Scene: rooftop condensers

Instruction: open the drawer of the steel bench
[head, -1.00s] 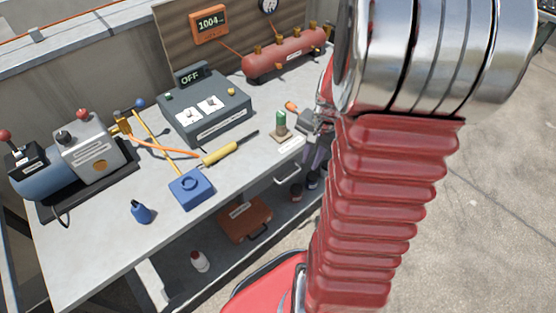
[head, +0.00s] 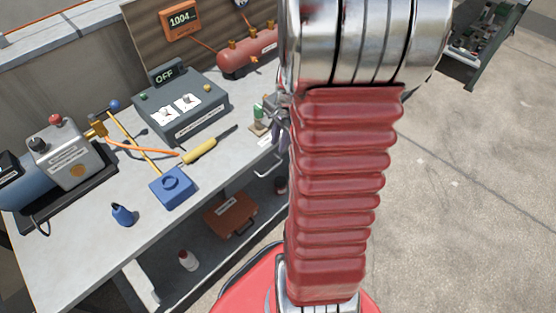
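The steel bench (head: 85,243) runs from the lower left to the middle of the head view, with a pale grey top. A pale bar handle (head: 268,170) shows just below the bench's front edge, left of my red ribbed arm. The drawer front around it is small in view and partly hidden by my arm; it looks close to the bench front, but I cannot tell its exact position. My gripper is not visible; my arm's bellows and metal joint block the view there. I see no contact with the handle.
On the bench stand a control box (head: 183,112), a blue block (head: 171,188), a motor unit (head: 68,152) and a red tank (head: 250,52). Open concrete floor (head: 465,190) lies right.

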